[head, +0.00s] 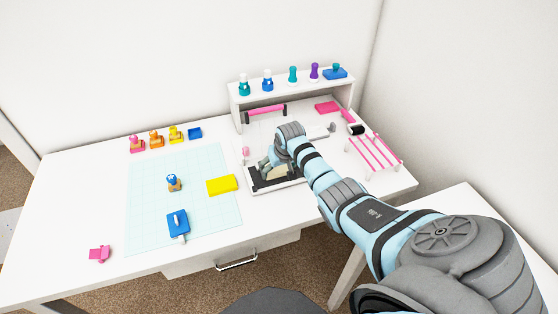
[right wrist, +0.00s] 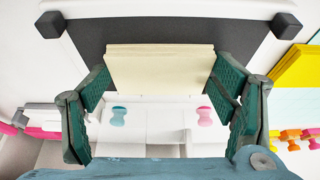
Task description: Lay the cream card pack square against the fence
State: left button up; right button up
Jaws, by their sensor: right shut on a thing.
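The cream card pack (right wrist: 160,70) is between the teal finger pads of my right gripper (right wrist: 160,95) in the right wrist view. The gripper is shut on it, with a pad against each side. In the head view the pack (head: 272,172) shows below my right gripper (head: 267,165), over a white board with a dark bed (head: 280,184). The dark bed (right wrist: 230,38) also shows behind the pack in the right wrist view. Whether the pack touches the bed is unclear. I cannot clearly make out the fence. My left gripper is out of view.
Two black blocks (right wrist: 50,25) (right wrist: 287,25) stand at the board's corners. A white shelf (head: 290,88) with several stamps stands behind. A pink-barred rack (head: 374,153) is to the right.

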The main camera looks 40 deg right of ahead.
jog(key=o, duration=1.2)
jog(key=v, duration=1.2)
jog(key=shift+w, duration=0.1)
jog(key=shift+r, duration=0.15)
